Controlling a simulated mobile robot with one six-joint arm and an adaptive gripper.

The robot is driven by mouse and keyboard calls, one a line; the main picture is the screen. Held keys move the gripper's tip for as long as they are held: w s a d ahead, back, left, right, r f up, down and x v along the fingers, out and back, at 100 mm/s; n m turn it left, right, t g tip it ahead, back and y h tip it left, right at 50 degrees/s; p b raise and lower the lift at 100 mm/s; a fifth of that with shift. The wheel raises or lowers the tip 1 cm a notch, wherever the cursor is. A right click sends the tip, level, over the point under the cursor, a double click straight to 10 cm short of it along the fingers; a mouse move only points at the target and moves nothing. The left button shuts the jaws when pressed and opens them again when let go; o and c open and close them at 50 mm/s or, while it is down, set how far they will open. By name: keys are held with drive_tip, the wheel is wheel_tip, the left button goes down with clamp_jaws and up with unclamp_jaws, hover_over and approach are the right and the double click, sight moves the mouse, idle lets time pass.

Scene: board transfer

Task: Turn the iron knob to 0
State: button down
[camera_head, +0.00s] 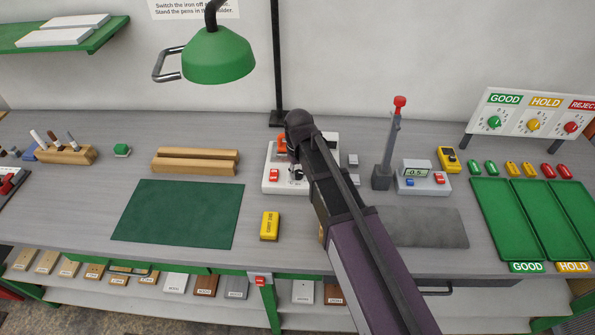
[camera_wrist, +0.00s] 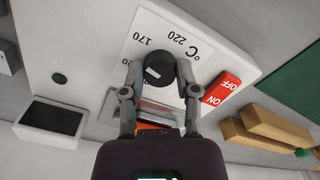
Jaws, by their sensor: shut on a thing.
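The iron station (camera_head: 270,187) is a white box at the back middle of the bench, partly hidden behind my arm. In the wrist view its white panel (camera_wrist: 215,60) appears upside down, with 170, 220 and °C printed around a black knob (camera_wrist: 158,77). The knob has a short pale mark on its face; a further scale number is partly hidden by a finger. My gripper (camera_wrist: 160,70) is shut on the knob, one finger on each side. An orange part (camera_head: 283,141) shows behind the station.
A green lamp (camera_head: 218,62) hangs above left. A yellow box (camera_head: 269,226) lies in front of the station. Right of my arm stand a post with a red top (camera_head: 399,103) and a meter (camera_head: 424,184). The green mat (camera_head: 180,215) is clear.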

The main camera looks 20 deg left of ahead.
drive_tip(key=n, duration=0.5)
drive_tip(key=shift+n, duration=0.3)
drive_tip(key=n, duration=0.4)
drive_tip(key=shift+n, duration=0.3)
drive_tip(key=n, duration=0.5)
drive_tip(key=shift+s, duration=0.1)
drive_tip(key=n, duration=0.5)
drive_tip(key=shift+n, duration=0.4)
drive_tip(key=shift+c, duration=1.8)
unclamp_jaws()
